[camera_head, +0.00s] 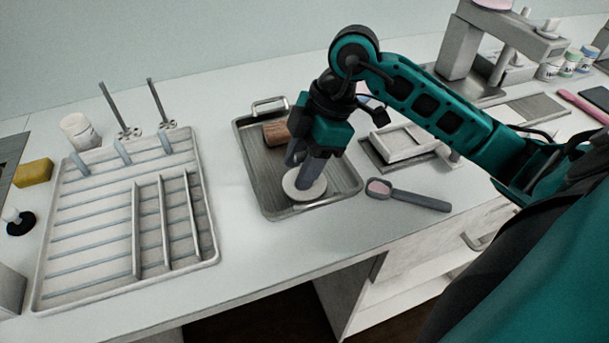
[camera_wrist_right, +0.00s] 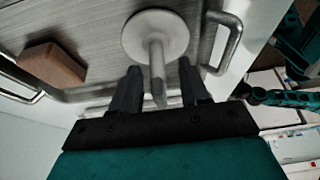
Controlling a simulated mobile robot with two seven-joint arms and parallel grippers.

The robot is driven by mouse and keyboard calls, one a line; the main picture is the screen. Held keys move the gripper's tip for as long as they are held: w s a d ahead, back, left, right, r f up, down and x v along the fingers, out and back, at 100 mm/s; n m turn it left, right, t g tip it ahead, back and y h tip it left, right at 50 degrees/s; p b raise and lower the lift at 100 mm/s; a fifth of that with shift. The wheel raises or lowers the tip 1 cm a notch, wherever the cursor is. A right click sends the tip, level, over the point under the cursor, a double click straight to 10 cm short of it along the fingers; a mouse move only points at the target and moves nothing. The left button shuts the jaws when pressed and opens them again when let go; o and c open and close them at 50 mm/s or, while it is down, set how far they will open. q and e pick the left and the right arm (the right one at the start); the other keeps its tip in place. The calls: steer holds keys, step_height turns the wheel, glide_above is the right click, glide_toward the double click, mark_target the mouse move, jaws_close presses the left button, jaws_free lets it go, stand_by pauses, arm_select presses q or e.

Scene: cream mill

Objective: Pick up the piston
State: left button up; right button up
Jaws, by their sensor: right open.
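The piston (camera_head: 292,190) is a pale round disc with a thin stem. It lies in a shallow metal tray (camera_head: 271,212), near the tray's front edge. In the right wrist view the piston's disc (camera_wrist_right: 155,30) faces the camera and its stem points back between my fingers. My right gripper (camera_head: 310,178) is over the piston, with its fingers pointing down. It is open, one finger on each side of the stem, with gaps visible; the right wrist view shows both fingers (camera_wrist_right: 158,78). In the head view the gripper hides the stem. My left gripper is not in view.
A brown wooden block (camera_head: 275,133) lies at the back of the same tray; it shows in the right wrist view (camera_wrist_right: 52,65). A slatted drying rack (camera_head: 90,290) stands left. A dark-handled scoop (camera_head: 420,200) lies right of the tray. A small white frame (camera_head: 405,144) is behind it.

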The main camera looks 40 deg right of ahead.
steer(key=shift+a+f, duration=0.1)
steer(key=shift+f, duration=0.1)
jaws_close()
stand_by(0.3)
steer(key=shift+r, duration=0.1)
step_height(320, 180, up, 20)
steer(key=p, duration=0.3)
